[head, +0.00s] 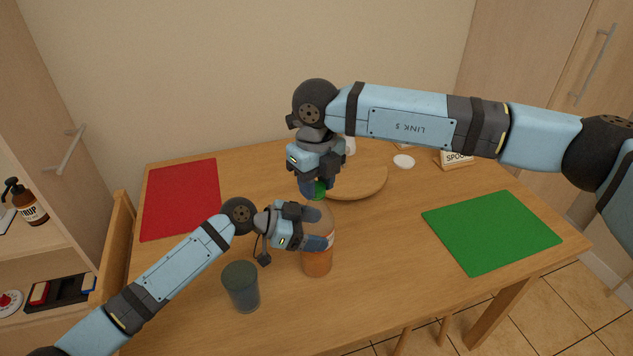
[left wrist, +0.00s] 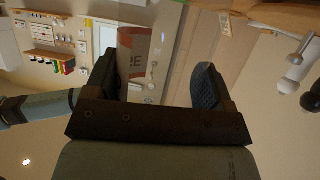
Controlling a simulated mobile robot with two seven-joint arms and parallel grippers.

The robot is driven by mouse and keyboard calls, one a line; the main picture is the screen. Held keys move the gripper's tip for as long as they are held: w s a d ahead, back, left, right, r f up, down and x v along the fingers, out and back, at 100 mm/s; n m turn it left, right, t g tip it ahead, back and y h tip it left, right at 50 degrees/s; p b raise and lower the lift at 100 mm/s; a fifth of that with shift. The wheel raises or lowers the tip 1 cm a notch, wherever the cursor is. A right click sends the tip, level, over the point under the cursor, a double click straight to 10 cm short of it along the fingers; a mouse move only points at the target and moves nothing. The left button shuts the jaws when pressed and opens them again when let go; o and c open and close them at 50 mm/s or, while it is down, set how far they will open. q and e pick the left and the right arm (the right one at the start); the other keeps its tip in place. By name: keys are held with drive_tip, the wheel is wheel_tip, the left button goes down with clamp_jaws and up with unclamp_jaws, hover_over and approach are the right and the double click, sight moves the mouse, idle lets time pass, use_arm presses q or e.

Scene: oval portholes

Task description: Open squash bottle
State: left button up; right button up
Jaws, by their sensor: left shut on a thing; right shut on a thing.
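The squash bottle (head: 317,262) stands upright on the wooden table, clear with orange liquid in its lower part. My left gripper (head: 317,228) is shut on the bottle's body from the left. In the left wrist view the bottle's orange and white label (left wrist: 133,50) shows between the fingers of my left gripper (left wrist: 155,82). The bottle's green cap (head: 319,190) is at the top, partly hidden by my right gripper (head: 317,184), which comes down from above and is shut on it. I cannot tell whether the cap is loose.
A dark grey cup (head: 241,288) stands just left of the bottle. A round wooden board (head: 362,184) lies behind it. A red mat (head: 181,198) lies at left, a green mat (head: 492,231) at right. A white disc (head: 403,161) and a labelled box (head: 457,160) are at the back.

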drive_tip(key=n, duration=0.4)
drive_tip(key=shift+n, duration=0.3)
drive_tip(key=n, duration=0.4)
drive_tip(key=shift+n, duration=0.3)
drive_tip(key=n, duration=0.6)
drive_tip(key=shift+n, duration=0.3)
drive_tip(key=n, duration=0.8)
drive_tip(key=shift+s+n, duration=0.1)
drive_tip(key=shift+n, duration=0.2)
drive_tip(key=n, duration=0.7)
drive_tip(key=shift+n, duration=0.4)
drive_tip(key=shift+r, duration=0.25)
